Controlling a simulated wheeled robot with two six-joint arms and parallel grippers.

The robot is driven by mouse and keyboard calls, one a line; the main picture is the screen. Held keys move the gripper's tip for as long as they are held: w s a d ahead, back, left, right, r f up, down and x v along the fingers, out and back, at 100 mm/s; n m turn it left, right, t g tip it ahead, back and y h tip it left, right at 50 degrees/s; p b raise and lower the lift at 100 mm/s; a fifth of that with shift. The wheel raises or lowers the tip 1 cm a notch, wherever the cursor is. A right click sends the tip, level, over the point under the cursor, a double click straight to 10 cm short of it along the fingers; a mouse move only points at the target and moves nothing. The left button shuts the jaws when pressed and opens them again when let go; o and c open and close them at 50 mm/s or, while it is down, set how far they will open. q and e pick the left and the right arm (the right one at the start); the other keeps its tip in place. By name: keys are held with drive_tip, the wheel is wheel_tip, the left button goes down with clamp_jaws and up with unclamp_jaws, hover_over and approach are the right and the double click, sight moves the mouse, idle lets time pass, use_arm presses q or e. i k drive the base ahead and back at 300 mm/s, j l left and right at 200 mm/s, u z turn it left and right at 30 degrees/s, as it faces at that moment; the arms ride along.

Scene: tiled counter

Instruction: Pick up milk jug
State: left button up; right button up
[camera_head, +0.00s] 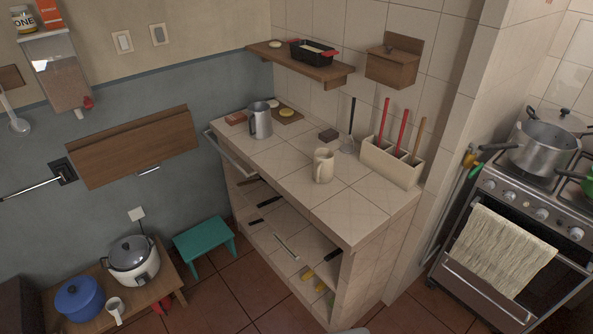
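Two jug-like vessels stand upright on the tiled counter (335,208). A grey metal jug (261,122) with a handle on its left side stands toward the far left end. A cream jug or mug (323,167) with a handle on its left stands nearer the middle. I cannot tell for sure which one is the milk jug. Nothing touches either vessel. Neither of my grippers shows in this view.
A utensil box (391,163) with red handles stands at the counter's right. A reddish block (236,118), a dark block (328,135) and a board (287,115) lie on the counter. A wooden shelf (330,75) hangs above. A stove (519,233) stands right.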

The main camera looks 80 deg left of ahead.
sight(322, 172)
drive_tip(key=k+u, duration=0.15)
drive_tip(key=k, duration=0.5)
drive_tip(key=j+u, duration=0.1)
drive_tip(key=u, duration=2.75)
drive_tip(key=i+l, duration=0.1)
drive_tip(key=l, duration=0.4)
drive_tip(key=i+l, duration=0.1)
drive_tip(key=l, duration=0.4)
drive_tip(key=i+l, duration=0.15)
drive_tip(key=l, duration=0.35)
drive_tip(key=i+l, duration=0.1)
drive_tip(key=l, duration=0.4)
drive_tip(key=z, duration=2.15)
